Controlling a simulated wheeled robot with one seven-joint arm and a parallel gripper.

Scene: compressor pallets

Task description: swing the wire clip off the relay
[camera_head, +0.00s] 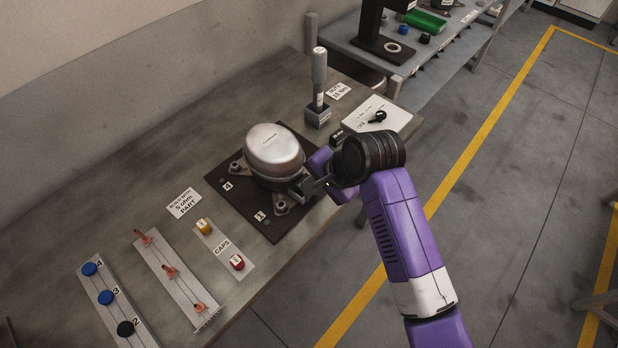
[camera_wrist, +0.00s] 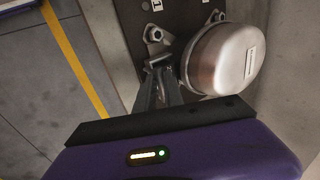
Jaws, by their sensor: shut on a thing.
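The compressor (camera_head: 274,148), a silver rounded dome, sits on a dark pallet plate (camera_head: 232,187) on the bench; it also shows in the wrist view (camera_wrist: 222,60). My gripper (camera_head: 303,188) is at the compressor's right front side, low against it. In the wrist view my gripper's fingers (camera_wrist: 160,72) are close together at a small dark part (camera_wrist: 158,62) beside the dome. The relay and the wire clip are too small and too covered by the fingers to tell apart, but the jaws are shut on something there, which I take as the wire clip.
A strip with red and yellow caps (camera_head: 222,247), a strip with orange-tipped parts (camera_head: 171,271) and a strip with blue and black discs (camera_head: 106,297) lie at left. A grey-handled tool (camera_head: 319,75) stands behind the pallet. A white board (camera_head: 377,117) lies at right.

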